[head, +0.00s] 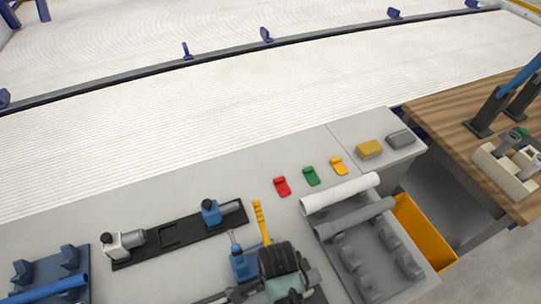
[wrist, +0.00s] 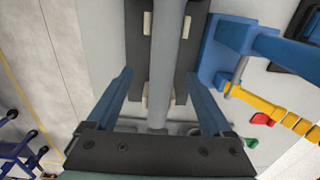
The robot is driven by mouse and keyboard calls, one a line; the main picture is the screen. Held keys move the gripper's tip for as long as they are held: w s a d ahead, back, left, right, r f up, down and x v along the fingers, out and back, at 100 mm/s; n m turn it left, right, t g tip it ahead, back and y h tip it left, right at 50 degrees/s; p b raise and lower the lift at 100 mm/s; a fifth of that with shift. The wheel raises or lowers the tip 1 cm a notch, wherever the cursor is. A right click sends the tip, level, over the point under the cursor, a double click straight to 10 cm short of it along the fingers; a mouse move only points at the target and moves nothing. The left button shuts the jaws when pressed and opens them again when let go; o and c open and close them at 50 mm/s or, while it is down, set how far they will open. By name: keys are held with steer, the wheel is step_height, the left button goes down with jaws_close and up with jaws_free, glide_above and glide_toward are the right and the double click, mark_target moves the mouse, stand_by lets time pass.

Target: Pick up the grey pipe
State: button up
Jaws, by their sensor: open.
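In the wrist view a grey pipe (wrist: 160,65) runs down the middle of the picture over a dark support with pale pads. My gripper (wrist: 158,85) is open, with one blue finger on each side of this pipe in the picture. Neither finger appears to touch it. I cannot tell whether the fingertips are level with the pipe.
A blue tool with a yellow toothed handle (head: 261,222) stands left of the rack. Red (head: 282,187), green (head: 311,176) and yellow (head: 338,166) pieces lie behind it. A yellow bin (head: 424,232) is at the right. The white ribbed surface behind is clear.

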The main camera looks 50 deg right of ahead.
steer(key=shift+w+a+f+p, duration=0.1)
steer(key=shift+w+f+p, duration=0.1)
steer(key=shift+f, duration=1.05)
steer(key=shift+w+a+f+p, duration=0.1)
steer(key=shift+w+f+p, duration=0.1)
steer(key=shift+f, duration=1)
jaws_close()
